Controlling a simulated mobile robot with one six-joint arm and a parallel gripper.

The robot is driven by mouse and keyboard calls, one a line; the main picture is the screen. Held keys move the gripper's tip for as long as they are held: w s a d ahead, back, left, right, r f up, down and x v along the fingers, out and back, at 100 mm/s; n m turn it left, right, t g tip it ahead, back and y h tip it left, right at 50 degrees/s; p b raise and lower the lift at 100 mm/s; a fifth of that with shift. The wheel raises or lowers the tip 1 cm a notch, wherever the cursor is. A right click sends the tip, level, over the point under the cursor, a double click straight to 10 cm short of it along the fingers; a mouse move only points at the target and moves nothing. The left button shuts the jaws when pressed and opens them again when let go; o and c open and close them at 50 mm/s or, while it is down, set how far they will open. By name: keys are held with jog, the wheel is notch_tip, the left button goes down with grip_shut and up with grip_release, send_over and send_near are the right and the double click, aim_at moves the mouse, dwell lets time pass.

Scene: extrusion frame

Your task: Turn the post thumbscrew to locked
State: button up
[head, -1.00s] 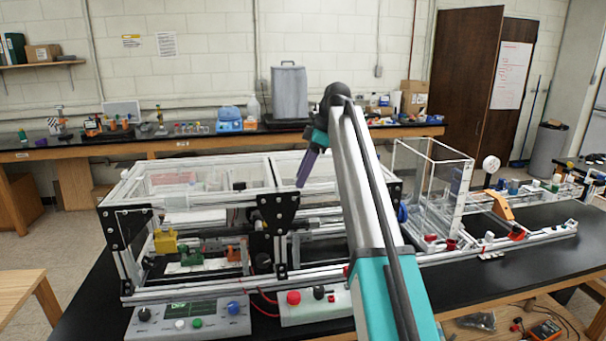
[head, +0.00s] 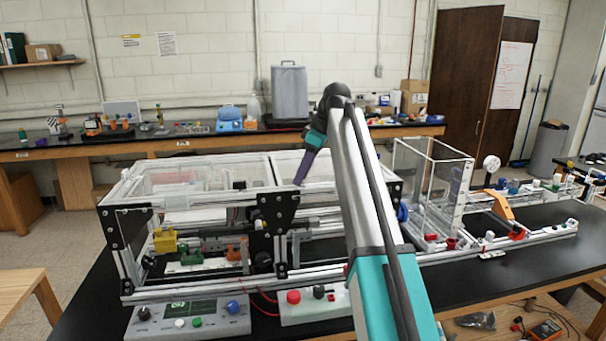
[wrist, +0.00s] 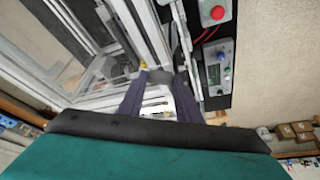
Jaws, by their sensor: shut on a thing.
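My gripper (head: 299,183) reaches down on the frame's top rail, just right of a black joining plate (head: 278,208). Its two purple fingers show in the wrist view (wrist: 161,74), with a gap between them. The gripper is shut on a small greyish thing between the tips, in the place of the post thumbscrew (wrist: 160,72). The fingers hide most of it, and its turned angle cannot be read. In the head view the thumbscrew is hidden at the fingertips.
The aluminium extrusion frame (head: 200,290) with clear panels stands on the black bench. A control box (head: 190,318) and a box with a red button (head: 293,297) lie in front. A clear enclosure (head: 428,190) stands to the right.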

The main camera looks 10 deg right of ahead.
jog(key=m+t, duration=0.1)
jog(key=m, duration=0.2)
jog(key=m+h, duration=0.1)
jog(key=m, duration=0.2)
jog(key=shift+s+a+t+h, duration=0.2)
jog(key=shift+t+h, duration=0.1)
jog(key=shift+t, duration=0.1)
jog(key=m+h, duration=0.1)
jog(key=m, duration=0.2)
jog(key=m+h, duration=0.1)
jog(key=m, duration=0.2)
jog(key=shift+a+t+p, duration=0.2)
jog(key=shift+t+p, duration=0.1)
jog(key=shift+p, duration=0.1)
jog(key=o, duration=1)
jog(key=shift+o, duration=0.2)
jog(key=shift+r, duration=0.1)
jog(key=p+v, duration=0.8)
jog(key=v, duration=0.5)
jog(key=shift+r, duration=0.3)
jog(key=shift+s+a+f, duration=0.1)
jog(key=shift+s, duration=0.05)
